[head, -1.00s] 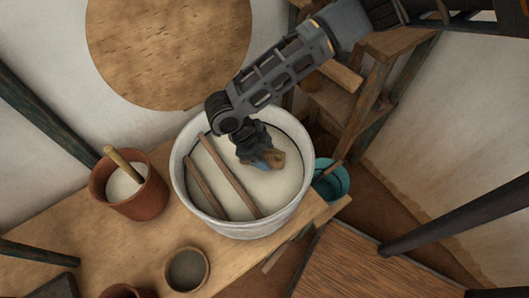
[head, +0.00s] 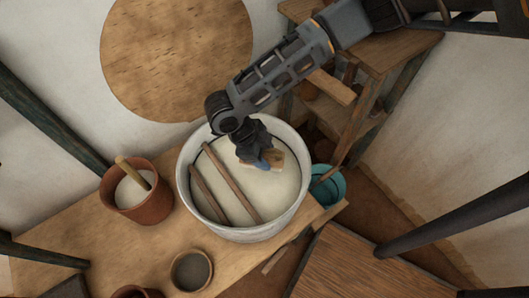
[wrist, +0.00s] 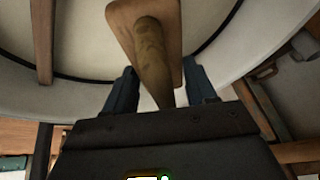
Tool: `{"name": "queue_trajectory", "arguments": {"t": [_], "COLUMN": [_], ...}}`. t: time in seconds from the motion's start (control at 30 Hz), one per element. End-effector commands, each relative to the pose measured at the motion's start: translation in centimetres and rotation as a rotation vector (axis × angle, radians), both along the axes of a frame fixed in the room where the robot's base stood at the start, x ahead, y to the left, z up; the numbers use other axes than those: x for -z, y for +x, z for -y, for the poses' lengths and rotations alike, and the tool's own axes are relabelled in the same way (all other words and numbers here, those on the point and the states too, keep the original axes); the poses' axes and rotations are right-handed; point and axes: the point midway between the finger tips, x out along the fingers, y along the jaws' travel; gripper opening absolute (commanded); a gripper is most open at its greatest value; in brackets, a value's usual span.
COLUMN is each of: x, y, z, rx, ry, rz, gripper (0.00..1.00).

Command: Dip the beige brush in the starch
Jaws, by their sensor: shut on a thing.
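The beige brush (head: 277,159) is in my gripper (head: 262,158), over the right part of a wide white vat (head: 188,190). The vat holds pale, whitish starch (head: 270,200), and two wooden sticks (head: 232,183) lie across it on the left. In the wrist view, the brush's rounded handle (wrist: 150,55) sits between the two blue fingers of my gripper (wrist: 158,88), with its flat block beyond. The brush's underside is hidden, so I cannot tell whether it touches the starch.
A terracotta pot (head: 150,208) with white contents and a wooden handle stands left of the vat on the wooden bench (head: 95,232). A small bowl (head: 191,271) sits in front. A teal bucket (head: 328,186) and wooden shelf (head: 395,50) are at the right.

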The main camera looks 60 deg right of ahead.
Motion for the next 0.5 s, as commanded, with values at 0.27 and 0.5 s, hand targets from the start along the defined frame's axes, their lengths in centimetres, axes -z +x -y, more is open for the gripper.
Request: {"name": "queue_trajectory", "arguments": {"t": [0.27,0.5], "x": [-3.6,-5.8], "y": [0.0,0.0], "z": [0.0,0.1], "rx": [0.000,-0.001], "ry": [0.000,0.000], "rz": [0.000,0.001], "gripper": [0.22,0.22]}}
